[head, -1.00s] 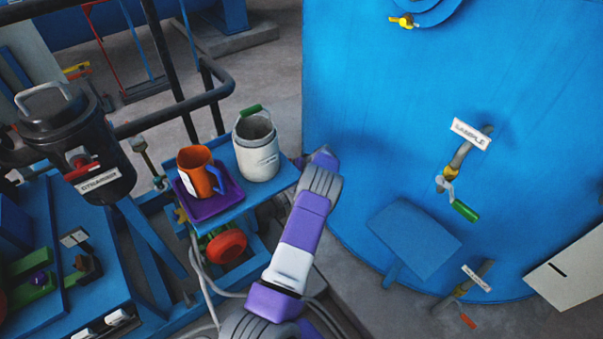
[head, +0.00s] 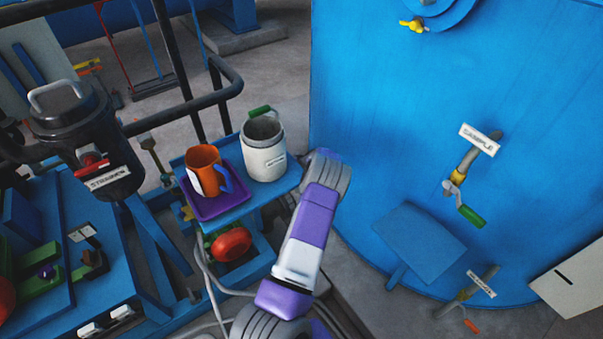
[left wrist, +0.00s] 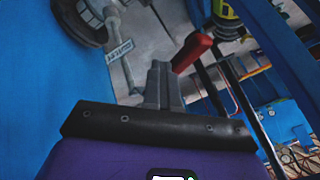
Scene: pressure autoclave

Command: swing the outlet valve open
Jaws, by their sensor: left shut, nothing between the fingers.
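In the left wrist view, a pipe carries a small white tag (left wrist: 123,47) whose lettering looks like OUTLET but is blurred. A red lever handle (left wrist: 192,52) stands just beyond and to the right of my left gripper (left wrist: 160,68). The gripper's grey fingers are shut with nothing between them. I cannot tell whether they touch the handle. In the head view, my left arm reaches up the middle beside the blue vessel (head: 380,120), and its gripper is hidden there. My right gripper is in neither current view.
In the head view, a sample valve with a green handle (head: 471,215) and a lower valve with an orange-red handle (head: 472,326) sit on the vessel's front.

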